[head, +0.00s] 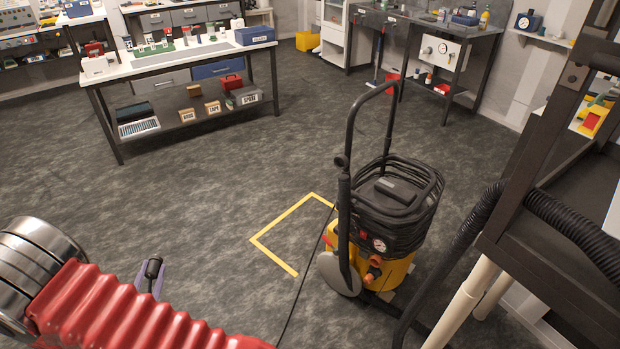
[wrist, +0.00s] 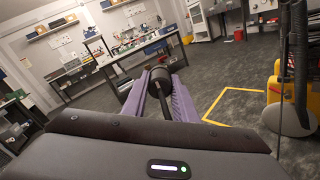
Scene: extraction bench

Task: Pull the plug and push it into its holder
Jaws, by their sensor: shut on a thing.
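My gripper (head: 150,276) is shut on the black plug (head: 153,267), held in free air at the lower left of the head view. In the wrist view, the purple fingers (wrist: 160,76) stand on either side of the plug (wrist: 159,78), whose round dark end points away from me. A thin black cord (head: 304,275) runs down beside the yellow and black vacuum machine (head: 395,270); I cannot see where it joins the plug. Orange fittings (head: 374,261) sit on the machine's front below a gauge. I cannot tell which part is the plug's holder.
A yellow tape corner (head: 268,245) marks the floor left of the machine. A black hose (head: 465,240) and a dark metal frame (head: 560,200) stand to the right. A white-topped bench (head: 190,55) with small items is at the back left. The floor between is clear.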

